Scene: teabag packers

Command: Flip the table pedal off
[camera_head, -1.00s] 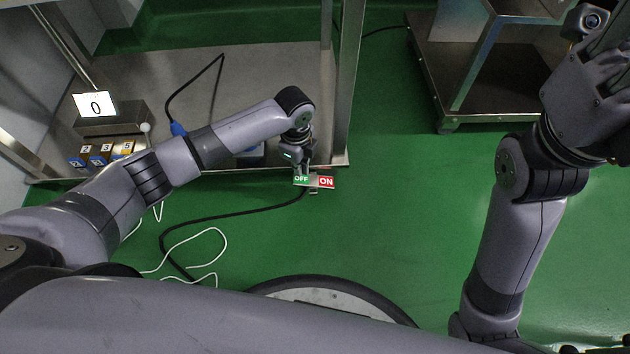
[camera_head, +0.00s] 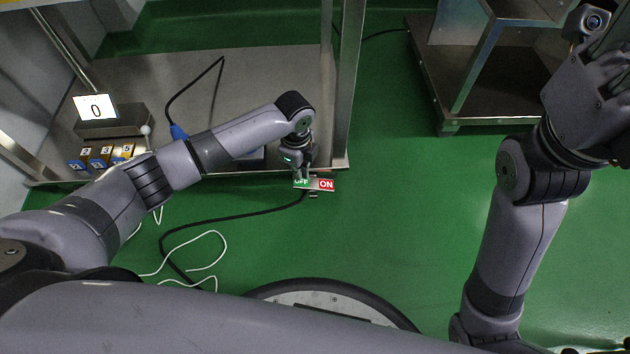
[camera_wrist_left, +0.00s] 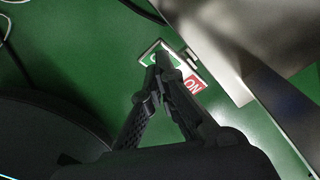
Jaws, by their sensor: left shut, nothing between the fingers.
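The table pedal (camera_head: 322,185) is a small plate with a green OFF half on the left and a red ON half on the right. It lies low by the front edge of the steel table. My left gripper (camera_head: 303,172) is shut and empty, pointing down over the green OFF half and partly covering its label. In the left wrist view the closed fingertips (camera_wrist_left: 163,62) overlap the green half, and the red ON half (camera_wrist_left: 194,84) shows beside them. Whether the fingertips touch the pedal I cannot tell. My right arm is at the right; its fingertips are not clearly visible.
The steel table (camera_head: 265,80) stands behind the pedal, its right post (camera_head: 350,80) close by. A display reading 0 (camera_head: 95,107) and small numbered boxes (camera_head: 100,156) are at left. A black cable (camera_head: 225,215) and white cables lie on the green floor. A steel cart (camera_head: 480,95) is at upper right.

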